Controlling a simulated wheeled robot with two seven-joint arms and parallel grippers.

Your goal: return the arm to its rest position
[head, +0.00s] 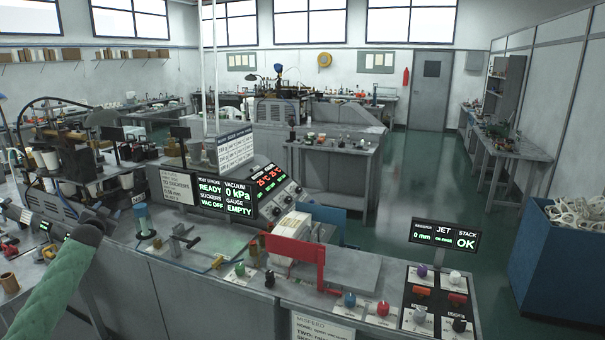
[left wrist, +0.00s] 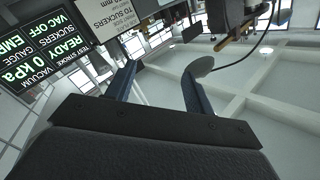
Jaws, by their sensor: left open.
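My left arm comes in at the lower left of the head view in a green sleeve, and its dark left gripper (head: 97,219) is raised in front of the bench, near the machine with white cups. In the left wrist view the two fingers of the left gripper (left wrist: 160,78) stand well apart, with nothing between them. The gripper is open and empty. In the head view its fingers are small and hard to make out. My right gripper is not in view.
A display panel (head: 225,195) reads READY, 0 kPa, VAC OFF and EMPTY. The cup machine (head: 62,182) stands at left. A blue bin (head: 550,270) is at right; the floor beyond is clear.

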